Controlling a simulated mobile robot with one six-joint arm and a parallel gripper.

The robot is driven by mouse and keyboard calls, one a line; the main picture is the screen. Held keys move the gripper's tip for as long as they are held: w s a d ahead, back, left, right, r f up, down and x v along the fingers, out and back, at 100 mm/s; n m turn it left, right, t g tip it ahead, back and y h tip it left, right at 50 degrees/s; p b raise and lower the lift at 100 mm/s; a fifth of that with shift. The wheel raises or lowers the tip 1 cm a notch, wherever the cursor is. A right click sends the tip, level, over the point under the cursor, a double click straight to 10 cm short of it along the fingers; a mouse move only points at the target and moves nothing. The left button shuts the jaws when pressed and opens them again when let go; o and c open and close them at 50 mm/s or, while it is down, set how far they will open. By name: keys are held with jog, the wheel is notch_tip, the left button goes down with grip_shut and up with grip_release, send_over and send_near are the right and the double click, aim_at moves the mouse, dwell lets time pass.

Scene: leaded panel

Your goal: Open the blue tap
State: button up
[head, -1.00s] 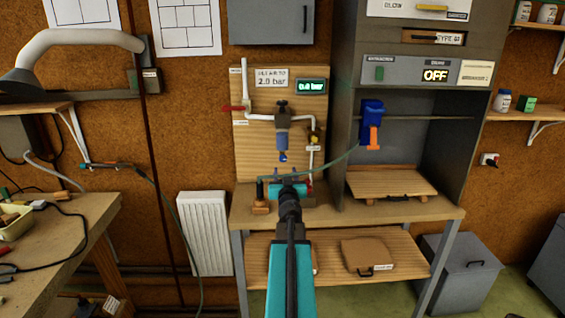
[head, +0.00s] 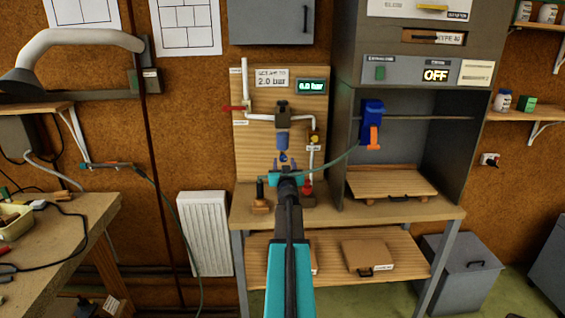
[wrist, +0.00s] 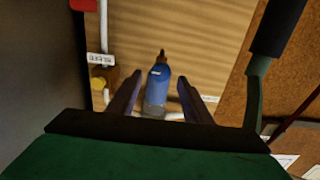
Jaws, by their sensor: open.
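On the wooden panel a blue-grey bowl (head: 283,138) hangs under a dark knob. A small blue piece, which looks like the blue tap (head: 283,157), sits at its lower end. In the wrist view the picture is turned over, with the blue bowl (wrist: 157,88) between my fingers and its narrow dark end, likely the tap (wrist: 162,56), beyond the fingertips. My gripper (head: 286,173) is open and empty, just below the tap in the head view. The wrist view shows a gap on both sides of the bowl. I cannot tell whether the tap is turned.
A yellow knob (head: 314,138) and white pipes sit beside the bowl. A red-handled valve (head: 236,108) is at the panel's left. The display (head: 312,86) reads 0.0 bar. A red button (head: 307,188) and wooden-based tool (head: 261,204) stand on the bench. A hose crosses near my gripper.

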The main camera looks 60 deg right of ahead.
aim_at(284, 158)
jog(key=shift+x, duration=1.6)
